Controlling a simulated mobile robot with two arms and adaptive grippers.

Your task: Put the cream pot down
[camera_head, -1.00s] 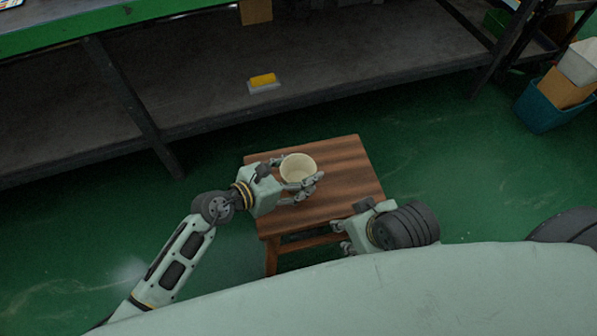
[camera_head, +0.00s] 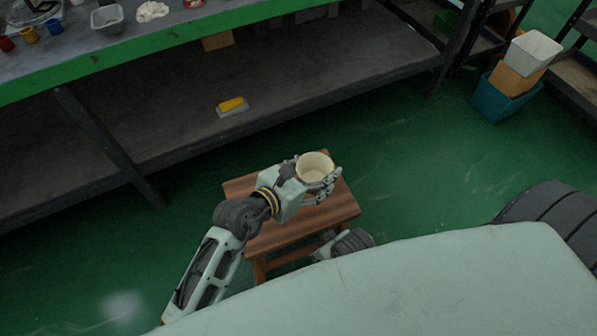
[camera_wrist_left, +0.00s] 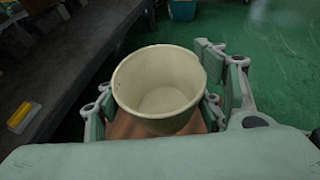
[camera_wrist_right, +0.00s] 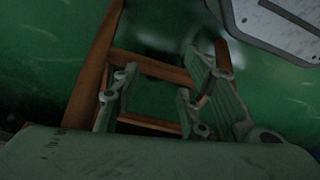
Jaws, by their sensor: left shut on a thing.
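The cream pot (camera_head: 314,165) is upright and empty, with its open top facing up. My left gripper (camera_head: 326,184) is shut around its sides. The pot shows large between the fingers in the left wrist view (camera_wrist_left: 160,88). In the head view it overlaps the far right edge of the brown wooden stool (camera_head: 300,226); I cannot tell the gap to the seat. My right gripper is mostly hidden behind my body in the head view. In the right wrist view my right gripper (camera_wrist_right: 152,90) is open and empty, with the stool's legs and rails (camera_wrist_right: 150,68) beyond it.
A green-edged workbench (camera_head: 170,42) with a dark lower shelf (camera_head: 300,75) stands behind the stool. A yellow and grey block (camera_head: 231,106) lies on that shelf. A teal bin (camera_head: 497,100) stands at the right. The green floor between the stool and bin is clear.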

